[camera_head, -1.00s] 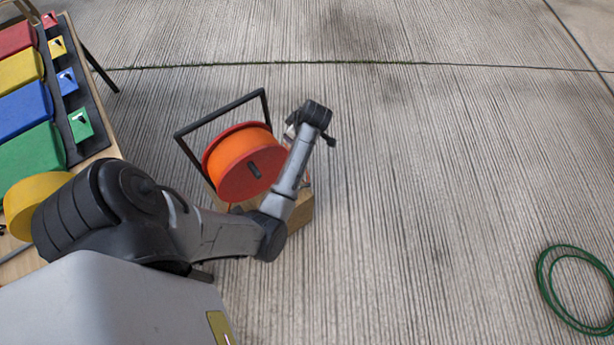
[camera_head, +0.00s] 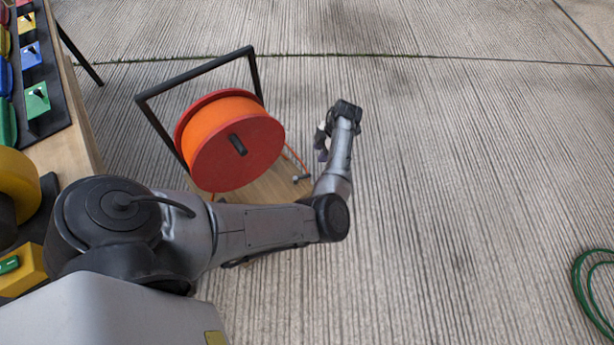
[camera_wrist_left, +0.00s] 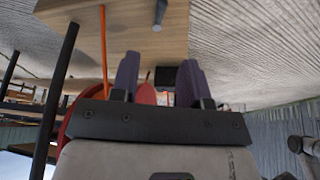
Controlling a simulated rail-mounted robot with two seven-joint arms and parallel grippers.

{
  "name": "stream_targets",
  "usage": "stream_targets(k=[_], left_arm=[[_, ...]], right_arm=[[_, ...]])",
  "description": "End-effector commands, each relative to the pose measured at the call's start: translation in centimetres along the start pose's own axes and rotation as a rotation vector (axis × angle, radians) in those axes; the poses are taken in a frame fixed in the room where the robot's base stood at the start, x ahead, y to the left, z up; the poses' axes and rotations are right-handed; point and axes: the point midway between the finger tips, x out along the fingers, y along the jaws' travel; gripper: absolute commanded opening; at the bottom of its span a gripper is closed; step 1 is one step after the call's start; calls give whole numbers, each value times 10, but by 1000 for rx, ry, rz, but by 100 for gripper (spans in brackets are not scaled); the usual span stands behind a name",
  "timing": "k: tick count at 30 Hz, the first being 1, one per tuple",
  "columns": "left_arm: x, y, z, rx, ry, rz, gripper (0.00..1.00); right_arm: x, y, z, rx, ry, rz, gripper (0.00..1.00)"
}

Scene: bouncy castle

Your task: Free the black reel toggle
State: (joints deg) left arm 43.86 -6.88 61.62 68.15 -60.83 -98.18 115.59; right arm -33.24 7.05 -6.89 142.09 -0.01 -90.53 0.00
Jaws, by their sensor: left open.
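The black reel toggle (camera_head: 238,145) is a short dark bar on the red front face of the reel (camera_head: 215,165), which carries orange line. It sits tilted on that face. My left gripper (camera_head: 321,142) is to the right of the reel, apart from it, with its fingers partly turned away in the head view. In the left wrist view the two dark fingers (camera_wrist_left: 158,78) stand apart with nothing held. Red parts of the reel (camera_wrist_left: 147,94) show behind them. I cannot make out the toggle there. My right gripper is not in view.
A black frame (camera_head: 190,74) stands behind the reel on a wooden base (camera_head: 262,188). An orange cord (camera_wrist_left: 104,50) and a grey peg (camera_wrist_left: 160,14) show by the board. A table with coloured blocks (camera_head: 37,100) is at left. A green hose (camera_head: 592,290) lies right; the concrete between is clear.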

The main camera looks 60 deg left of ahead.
Motion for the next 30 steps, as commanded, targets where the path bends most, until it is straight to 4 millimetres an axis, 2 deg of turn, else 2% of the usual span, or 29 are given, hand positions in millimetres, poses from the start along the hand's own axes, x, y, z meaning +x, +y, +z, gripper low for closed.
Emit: stream_targets(k=[9, 18, 24, 30], left_arm=[[61, -1, 2, 1, 2, -3, 42], [109, -1, 1, 1, 1, -2, 42], [125, 0, 0, 1, 0, -1, 42], [130, 0, 0, 1, 0, -1, 42]], right_arm=[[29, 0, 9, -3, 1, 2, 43], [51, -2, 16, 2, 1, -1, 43], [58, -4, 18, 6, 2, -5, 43], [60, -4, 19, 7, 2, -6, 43]])
